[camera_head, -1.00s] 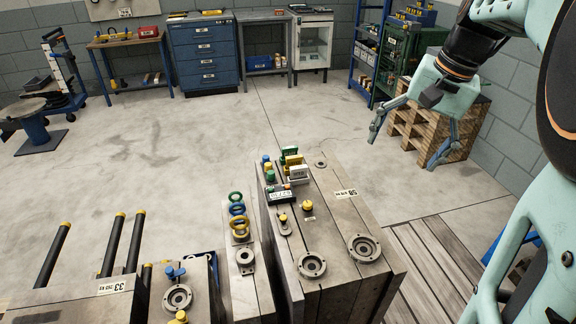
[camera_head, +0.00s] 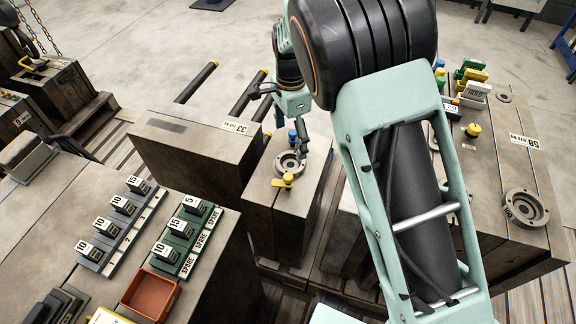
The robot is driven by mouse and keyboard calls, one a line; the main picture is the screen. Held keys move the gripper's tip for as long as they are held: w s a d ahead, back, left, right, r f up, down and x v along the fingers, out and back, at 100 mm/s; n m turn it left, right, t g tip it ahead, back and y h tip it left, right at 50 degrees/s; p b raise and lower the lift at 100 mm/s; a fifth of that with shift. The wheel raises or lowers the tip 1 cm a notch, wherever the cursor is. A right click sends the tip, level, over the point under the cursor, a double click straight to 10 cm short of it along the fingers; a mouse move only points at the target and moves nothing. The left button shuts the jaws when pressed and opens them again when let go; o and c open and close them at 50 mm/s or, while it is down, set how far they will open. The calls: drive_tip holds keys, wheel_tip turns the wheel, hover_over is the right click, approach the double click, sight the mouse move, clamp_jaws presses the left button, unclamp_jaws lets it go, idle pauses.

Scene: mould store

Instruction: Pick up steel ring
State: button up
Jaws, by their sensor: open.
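A grey steel ring (camera_head: 290,163) lies flat on top of the narrow middle block (camera_head: 291,200). A second, larger grey ring (camera_head: 525,207) lies on the block at the right. Which of them is the task's steel ring, I cannot tell. My gripper (camera_head: 298,130) is open, pointing down close to the far side of the ring on the middle block, beside a blue knob (camera_head: 293,138). The gripper is small and partly hidden by my arm, and whether it touches the ring is unclear. Nothing shows between its fingers.
A yellow knob (camera_head: 287,181) stands just in front of the middle ring. The block marked 33 (camera_head: 195,145) stands left of it. Weights in racks (camera_head: 120,225) and a red tray (camera_head: 150,292) lie on the near block. Coloured blocks (camera_head: 470,80) stand at the right.

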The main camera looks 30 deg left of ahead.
sight(291, 165)
wheel_tip(291, 165, down, 9)
drive_tip(key=b, duration=0.2)
drive_tip(key=shift+d+b, duration=0.1)
drive_tip(key=shift+b, duration=0.3)
drive_tip(key=shift+r, duration=0.1)
drive_tip(key=shift+c, duration=0.2)
drive_tip(key=c, duration=1.7)
drive_tip(key=shift+c, duration=0.2)
drive_tip(key=shift+r, duration=0.1)
